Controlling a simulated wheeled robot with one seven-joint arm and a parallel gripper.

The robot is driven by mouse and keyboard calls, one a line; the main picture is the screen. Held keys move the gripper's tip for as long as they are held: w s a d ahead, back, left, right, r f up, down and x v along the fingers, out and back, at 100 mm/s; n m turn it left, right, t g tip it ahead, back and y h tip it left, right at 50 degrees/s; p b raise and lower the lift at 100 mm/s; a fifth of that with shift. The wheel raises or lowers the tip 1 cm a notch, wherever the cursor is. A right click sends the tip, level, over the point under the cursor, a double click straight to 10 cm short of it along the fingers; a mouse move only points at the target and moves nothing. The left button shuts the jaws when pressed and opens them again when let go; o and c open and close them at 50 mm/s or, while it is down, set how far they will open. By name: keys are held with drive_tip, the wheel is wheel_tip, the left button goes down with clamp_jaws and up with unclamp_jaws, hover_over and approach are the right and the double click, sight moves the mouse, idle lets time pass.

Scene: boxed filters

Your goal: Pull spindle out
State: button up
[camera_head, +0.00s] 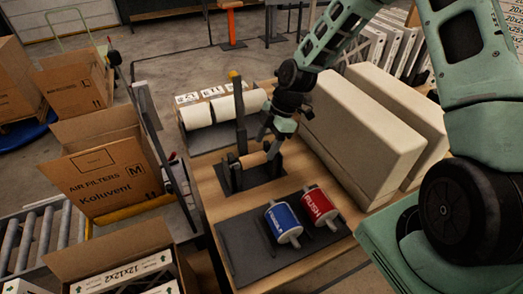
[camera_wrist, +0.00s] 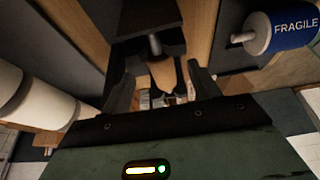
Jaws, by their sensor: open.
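The spindle shows as a tan cylinder (camera_head: 252,160) lying level across a dark stand (camera_head: 238,181) on the wooden table. In the wrist view its tan end (camera_wrist: 162,73) and a grey rod (camera_wrist: 155,45) run out from the dark stand. My gripper (camera_head: 272,150) is at the right end of the spindle. In the wrist view my gripper (camera_wrist: 162,84) is open, with one finger on each side of the tan end and a gap visible on both sides. I cannot tell how deep the tan end sits between the fingers.
A blue FRAGILE roll (camera_head: 283,223) and a red RUSH roll (camera_head: 319,207) lie on a dark mat (camera_head: 240,245) in front. White rolls (camera_head: 197,116) lie behind the stand. Large cream filters (camera_head: 360,130) stand at the right. A dark upright post (camera_head: 240,122) rises beside the spindle.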

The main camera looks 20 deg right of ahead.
sight(262, 153)
drive_tip(key=shift+p+x, duration=0.45)
drive_tip(key=shift+x, duration=1.85)
drive_tip(key=c, duration=1.2)
drive_tip(key=shift+r, duration=0.15)
drive_tip(key=shift+r+p, duration=2.1)
drive_tip(key=shift+r, duration=1.05)
drive_tip(key=shift+r, duration=0.1)
wheel_tip(262, 153, up, 9)
drive_tip(key=p, duration=0.6)
